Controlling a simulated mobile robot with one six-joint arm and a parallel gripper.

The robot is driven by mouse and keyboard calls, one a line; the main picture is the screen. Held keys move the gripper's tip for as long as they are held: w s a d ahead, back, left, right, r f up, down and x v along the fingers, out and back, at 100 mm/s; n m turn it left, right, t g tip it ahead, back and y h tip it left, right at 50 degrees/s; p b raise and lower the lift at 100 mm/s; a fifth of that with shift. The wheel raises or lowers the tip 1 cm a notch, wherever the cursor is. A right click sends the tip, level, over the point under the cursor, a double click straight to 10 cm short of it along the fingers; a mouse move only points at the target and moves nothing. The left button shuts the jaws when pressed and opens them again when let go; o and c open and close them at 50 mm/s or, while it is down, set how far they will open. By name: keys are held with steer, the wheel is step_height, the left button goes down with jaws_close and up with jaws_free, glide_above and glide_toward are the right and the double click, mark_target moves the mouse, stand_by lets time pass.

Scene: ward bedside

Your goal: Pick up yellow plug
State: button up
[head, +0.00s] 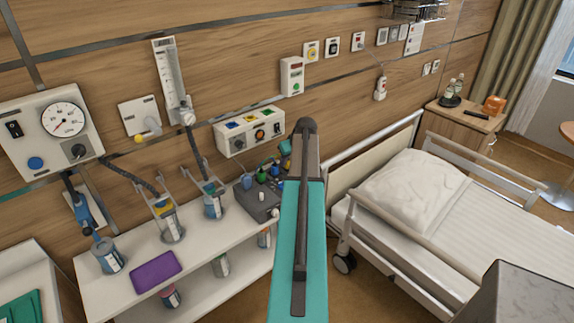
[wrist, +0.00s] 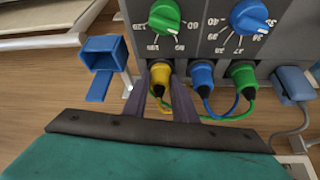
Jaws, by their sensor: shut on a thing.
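The yellow plug (wrist: 159,76) sits at the front of a grey device in the wrist view, below its green knob, with a black lower end. My gripper (wrist: 161,70) has its two dark fingers on either side of the plug and is shut on it. The plug appears still against the device's front; whether it is seated in a socket cannot be told. In the head view my arm hides my gripper and the yellow plug.
A blue plug (wrist: 203,76) and a green plug (wrist: 243,77) with cables sit close right of the yellow plug. A blue holder (wrist: 100,60) stands close left. The grey device (head: 257,200) is on a white shelf, near the bed (head: 440,200).

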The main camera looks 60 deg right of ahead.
steer(key=shift+r, duration=0.1)
step_height(320, 180, up, 10)
steer(key=b, duration=0.3)
stand_by(0.6)
stand_by(0.6)
